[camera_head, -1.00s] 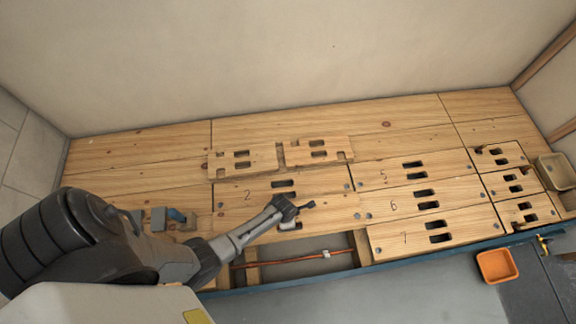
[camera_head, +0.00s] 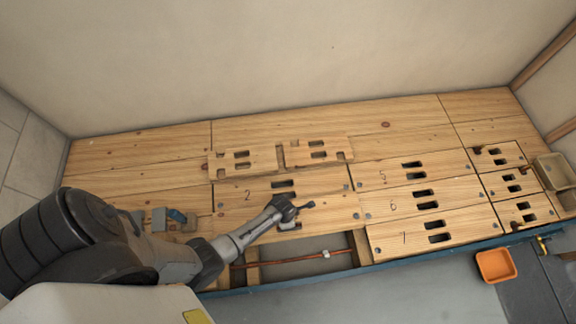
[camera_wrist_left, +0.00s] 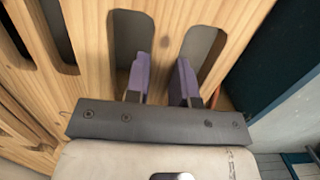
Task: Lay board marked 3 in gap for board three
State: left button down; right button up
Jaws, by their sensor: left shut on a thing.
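My left gripper (camera_head: 290,218) is shut on a pine board (camera_head: 335,211), which lies just in front of the board marked 2 (camera_head: 262,190). Any number on the held board is hidden by my arm or not legible. In the left wrist view, the two purple-padded fingers (camera_wrist_left: 162,82) reach into two slots and close on the strip of wood (camera_wrist_left: 162,40) between them. The held board looks roughly parallel with board 2; I cannot tell whether it is fully down. My right gripper is not in view.
An open gap with a copper pipe (camera_head: 290,261) lies in front of the held board. Boards 5 (camera_head: 385,174), 6 (camera_head: 393,206) and 7 (camera_head: 405,238) lie to the right. Two loose slotted pieces (camera_head: 243,158) rest behind board 2. An orange tray (camera_head: 496,266) stands at front right.

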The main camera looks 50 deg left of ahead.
pick_arm(q)
jog(key=shift+w+f+b, duration=0.1)
jog(key=shift+f+b, duration=0.35)
jog(key=shift+f, duration=0.3)
jog(key=shift+f+b, duration=0.5)
jog(key=shift+f, duration=0.3)
jog(key=shift+d, duration=0.1)
dwell(0.5)
jog(key=shift+f, duration=0.2)
dwell(0.5)
jog(key=c, duration=1)
grip_release()
jog(key=shift+o, duration=0.6)
jog(key=r+p, duration=0.3)
jog(key=r, duration=0.1)
jog(key=s+r+p, duration=0.1)
jog(key=r+p, duration=0.2)
jog(key=r, duration=0.1)
jog(key=a+r+p, duration=0.1)
jog(key=r+p, duration=0.2)
jog(key=r, duration=0.1)
jog(key=shift+s+r+p, duration=0.15)
jog(key=shift+p, duration=0.2)
jog(key=shift+s+r+p, duration=0.1)
jog(key=shift+r+p, duration=0.35)
jog(key=shift+r, duration=0.25)
